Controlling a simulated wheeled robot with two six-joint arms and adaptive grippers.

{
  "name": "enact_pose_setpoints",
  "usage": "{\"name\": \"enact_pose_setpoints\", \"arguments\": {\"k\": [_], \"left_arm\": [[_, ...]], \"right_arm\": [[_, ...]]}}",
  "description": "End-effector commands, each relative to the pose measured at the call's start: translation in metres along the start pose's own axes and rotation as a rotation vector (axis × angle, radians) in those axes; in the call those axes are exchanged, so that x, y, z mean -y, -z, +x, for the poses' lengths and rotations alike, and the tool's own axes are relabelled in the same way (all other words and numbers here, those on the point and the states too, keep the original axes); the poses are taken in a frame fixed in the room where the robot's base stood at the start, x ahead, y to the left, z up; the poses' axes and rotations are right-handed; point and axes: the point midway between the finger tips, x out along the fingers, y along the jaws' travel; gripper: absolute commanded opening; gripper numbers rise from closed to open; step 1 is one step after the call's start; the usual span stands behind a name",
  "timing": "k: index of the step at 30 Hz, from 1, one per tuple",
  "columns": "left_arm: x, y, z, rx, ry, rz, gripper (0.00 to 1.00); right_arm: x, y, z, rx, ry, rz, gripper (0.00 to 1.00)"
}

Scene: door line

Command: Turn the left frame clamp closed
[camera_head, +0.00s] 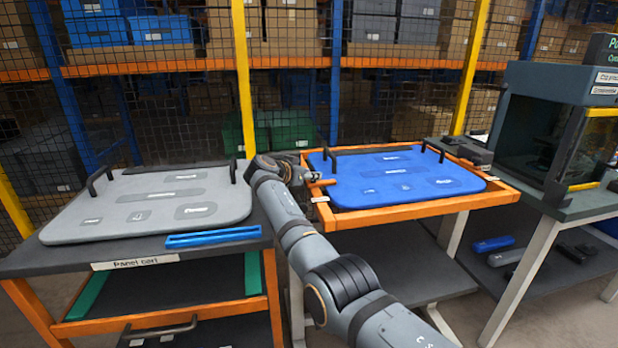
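An orange frame (415,208) on a stand holds a blue door panel (395,186). At its left side an orange clamp lever (321,183) sticks out near the frame's left corner; I take it to be the left frame clamp. My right arm comes in from the lower right. Its gripper (305,176) is at the frame's left edge, right beside the lever. The fingers are small and partly hidden, so I cannot tell whether they are open or touch the lever. A dark clamp (468,151) sits at the frame's right side. My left gripper is not in view.
A panel cart (135,262) at the left carries a grey door panel (150,200) and a blue strip (212,237). A dark press cabinet (545,130) stands at the right. Wire mesh with yellow posts (243,80) closes off the back.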

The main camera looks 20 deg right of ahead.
Motion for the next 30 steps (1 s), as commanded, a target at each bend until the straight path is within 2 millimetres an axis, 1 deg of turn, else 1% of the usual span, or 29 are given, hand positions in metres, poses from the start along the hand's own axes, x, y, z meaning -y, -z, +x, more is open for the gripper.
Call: {"name": "enact_pose_setpoints", "arguments": {"k": [8,9,14,20,23,26,29,30], "left_arm": [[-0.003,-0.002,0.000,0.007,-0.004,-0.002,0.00],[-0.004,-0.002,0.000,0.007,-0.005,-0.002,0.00],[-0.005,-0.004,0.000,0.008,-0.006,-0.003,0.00],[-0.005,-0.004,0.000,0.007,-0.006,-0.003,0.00],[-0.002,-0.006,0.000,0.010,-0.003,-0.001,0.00],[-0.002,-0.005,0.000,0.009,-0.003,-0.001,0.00],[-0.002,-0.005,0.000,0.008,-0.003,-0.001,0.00],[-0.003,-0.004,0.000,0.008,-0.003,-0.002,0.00]], "right_arm": [[0.000,0.001,0.000,-0.001,0.000,0.002,0.00],[0.000,0.001,0.000,-0.001,0.000,0.002,0.34],[0.000,0.001,0.000,-0.001,0.000,0.001,0.55],[0.000,0.000,0.000,0.000,0.000,0.001,0.55],[0.000,0.000,-0.001,0.000,0.000,0.001,0.55],[0.002,0.000,-0.010,-0.001,0.004,0.001,0.55],[0.001,-0.001,-0.026,0.001,0.004,0.003,0.55],[0.001,-0.001,-0.035,0.000,0.004,0.003,0.55]]}}
